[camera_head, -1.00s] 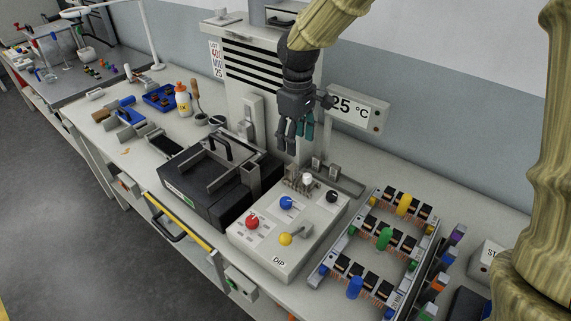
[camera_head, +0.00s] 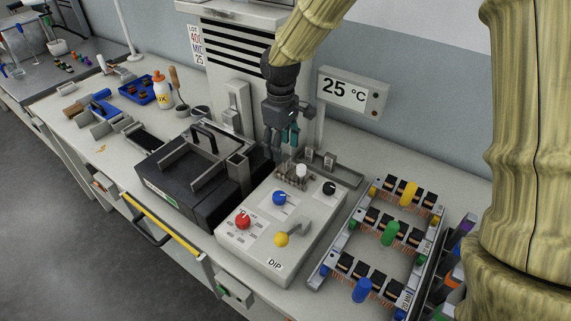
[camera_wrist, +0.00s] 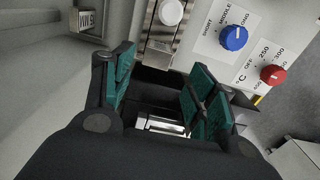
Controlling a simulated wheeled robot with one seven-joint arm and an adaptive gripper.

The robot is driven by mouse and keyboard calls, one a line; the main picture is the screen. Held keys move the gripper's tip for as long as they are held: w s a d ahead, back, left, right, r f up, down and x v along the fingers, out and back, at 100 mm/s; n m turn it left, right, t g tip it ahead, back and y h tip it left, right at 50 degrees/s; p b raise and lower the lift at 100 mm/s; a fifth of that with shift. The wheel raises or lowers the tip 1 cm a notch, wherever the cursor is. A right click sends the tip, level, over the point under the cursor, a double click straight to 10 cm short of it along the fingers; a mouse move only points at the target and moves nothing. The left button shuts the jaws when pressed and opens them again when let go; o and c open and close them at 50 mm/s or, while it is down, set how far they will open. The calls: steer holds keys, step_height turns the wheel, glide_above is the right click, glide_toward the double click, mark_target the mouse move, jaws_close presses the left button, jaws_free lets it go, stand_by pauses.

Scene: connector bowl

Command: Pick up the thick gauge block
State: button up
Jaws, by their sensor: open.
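Two small grey metal blocks, a left one (camera_head: 309,155) and a right one (camera_head: 329,162), stand by a shallow grey tray (camera_head: 348,176) behind the control box in the head view. I cannot tell which is the thick gauge block. In the wrist view a small block with a printed label (camera_wrist: 87,22) shows at upper left, apart from the fingers. My gripper (camera_head: 278,146) is open, with teal finger pads, above the back left of the control box. In the wrist view a shiny metal piece (camera_wrist: 160,124) shows between the fingers (camera_wrist: 160,100), partly hidden; I cannot tell what it is.
The control box (camera_head: 262,250) marked DIP has blue, red, black and yellow knobs. A black machine (camera_head: 185,190) stands left of it. A rack (camera_head: 383,232) with rows of dark parts stands at right. A 25 °C display (camera_head: 346,91) is behind.

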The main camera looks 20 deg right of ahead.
mark_target(285, 157)
steer(key=shift+s+d+f, duration=0.15)
steer(key=shift+f, duration=0.45)
steer(key=f, duration=0.1)
steer(key=f+p, duration=0.1)
steer(key=f, duration=0.1)
steer(key=shift+d, duration=0.3)
steer(key=shift+f, duration=0.75)
jaws_close()
steer(key=shift+r, duration=0.1)
